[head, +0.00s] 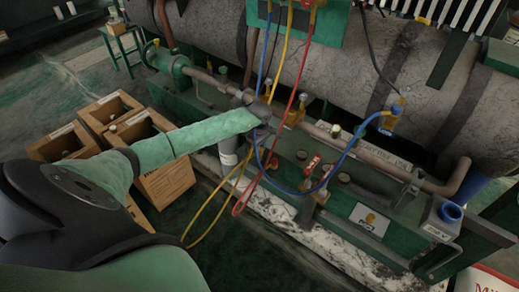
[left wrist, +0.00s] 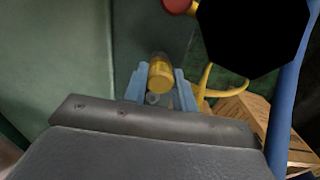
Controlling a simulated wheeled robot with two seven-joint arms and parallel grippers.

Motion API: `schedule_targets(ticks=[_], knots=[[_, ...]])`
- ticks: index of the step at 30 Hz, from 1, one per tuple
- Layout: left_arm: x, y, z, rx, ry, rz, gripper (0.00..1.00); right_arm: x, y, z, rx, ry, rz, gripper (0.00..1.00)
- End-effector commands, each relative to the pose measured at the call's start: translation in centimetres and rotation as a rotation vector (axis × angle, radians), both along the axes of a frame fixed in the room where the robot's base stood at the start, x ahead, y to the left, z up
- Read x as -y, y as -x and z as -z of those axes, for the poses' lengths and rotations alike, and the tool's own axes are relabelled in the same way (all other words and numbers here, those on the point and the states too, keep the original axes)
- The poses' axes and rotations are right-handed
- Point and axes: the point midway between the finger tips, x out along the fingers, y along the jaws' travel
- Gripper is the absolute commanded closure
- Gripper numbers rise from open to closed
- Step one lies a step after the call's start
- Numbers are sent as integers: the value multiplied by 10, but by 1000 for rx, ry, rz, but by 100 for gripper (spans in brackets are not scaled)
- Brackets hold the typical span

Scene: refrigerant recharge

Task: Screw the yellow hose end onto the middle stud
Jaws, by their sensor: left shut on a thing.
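My left gripper (head: 264,112) is at the pipework in front of the large grey tank. In the left wrist view its two blue-grey fingers (left wrist: 160,88) are shut on a yellow cylindrical hose end (left wrist: 160,74). The yellow hose (head: 283,60) comes down from the green panel to the gripper, and a loop of it hangs below. A small round grey part (left wrist: 153,99) shows between the fingers below the hose end; I cannot tell whether it is the middle stud or whether they touch. My right gripper is not in view.
A blue hose (head: 340,165) and a red hose (head: 290,105) hang close to the gripper. The blue hose reaches a blue fitting (head: 388,122) at the right. Wooden crates (head: 110,108) stand at the left. A black shape covers the upper right of the wrist view.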

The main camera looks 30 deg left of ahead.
Motion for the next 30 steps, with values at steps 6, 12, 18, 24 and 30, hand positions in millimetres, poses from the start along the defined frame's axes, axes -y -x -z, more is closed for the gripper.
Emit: schedule_targets(ticks=[6, 12, 18, 24, 30], knots=[[0, 0, 0, 0, 0, 0, 95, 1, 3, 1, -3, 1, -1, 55], [0, 0, 1, 0, 0, 0, 95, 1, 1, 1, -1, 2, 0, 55], [0, 0, 3, 0, 0, 0, 95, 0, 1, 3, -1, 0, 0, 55], [0, 0, 6, 1, 0, 0, 95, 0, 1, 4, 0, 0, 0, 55], [0, 0, 8, 0, 0, 0, 95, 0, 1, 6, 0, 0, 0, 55]])
